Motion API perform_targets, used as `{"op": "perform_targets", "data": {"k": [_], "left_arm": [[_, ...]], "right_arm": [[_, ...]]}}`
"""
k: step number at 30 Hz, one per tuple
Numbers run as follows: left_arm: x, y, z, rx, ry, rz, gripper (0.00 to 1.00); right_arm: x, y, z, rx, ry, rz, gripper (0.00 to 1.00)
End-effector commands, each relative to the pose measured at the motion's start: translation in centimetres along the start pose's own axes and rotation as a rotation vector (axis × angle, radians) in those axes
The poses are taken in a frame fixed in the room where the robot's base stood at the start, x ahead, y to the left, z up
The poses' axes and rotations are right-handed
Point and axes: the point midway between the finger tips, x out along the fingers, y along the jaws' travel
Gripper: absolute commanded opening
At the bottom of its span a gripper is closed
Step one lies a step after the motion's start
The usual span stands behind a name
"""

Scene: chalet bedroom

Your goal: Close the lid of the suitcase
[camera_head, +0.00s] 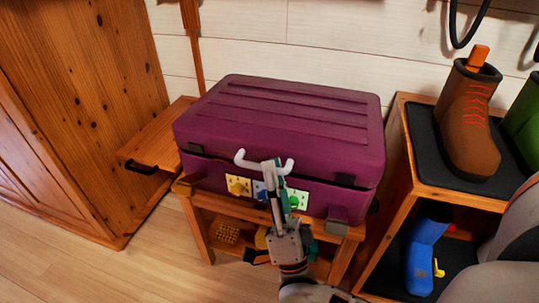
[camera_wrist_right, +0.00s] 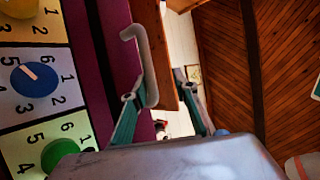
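The purple suitcase (camera_head: 290,110) sits on a low wooden bench (camera_head: 196,232) against the wall. Its lid is down over the base, with a dark seam showing along the front and a slight gap at the left. A white handle (camera_head: 241,158) is on the front, above number dials with yellow, blue and green knobs. My right gripper (camera_head: 272,178) is at the front middle, right by the handle. In the right wrist view its two fingers (camera_wrist_right: 160,105) are apart, and the handle (camera_wrist_right: 146,62) shows beside the left-hand finger; contact is unclear. My left gripper is out of view.
A wooden shelf (camera_head: 405,140) to the right holds a brown boot (camera_head: 468,125) and a green boot (camera_head: 525,125) on top, and a blue boot (camera_head: 421,255) below. A wooden cabinet (camera_head: 75,80) stands on the left. Floor (camera_head: 150,265) is free in front of the cabinet.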

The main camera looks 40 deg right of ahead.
Motion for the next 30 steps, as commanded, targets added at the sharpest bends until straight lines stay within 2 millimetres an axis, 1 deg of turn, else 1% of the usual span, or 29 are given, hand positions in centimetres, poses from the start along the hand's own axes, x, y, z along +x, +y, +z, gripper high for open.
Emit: {"op": "perform_targets", "data": {"k": [3,16,21,30], "left_arm": [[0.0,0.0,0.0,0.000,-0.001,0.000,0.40],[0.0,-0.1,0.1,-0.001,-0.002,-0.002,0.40],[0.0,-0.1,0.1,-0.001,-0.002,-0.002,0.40],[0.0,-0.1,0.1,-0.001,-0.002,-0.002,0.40]], "right_arm": [[-1.0,0.6,-0.1,-0.002,-0.001,0.002,0.28],[-4.2,2.5,-0.4,-0.001,0.000,0.003,0.28],[-4.6,2.7,-0.4,-0.001,0.001,0.002,0.28],[-4.6,2.7,-0.4,0.000,0.001,0.002,0.28]]}}
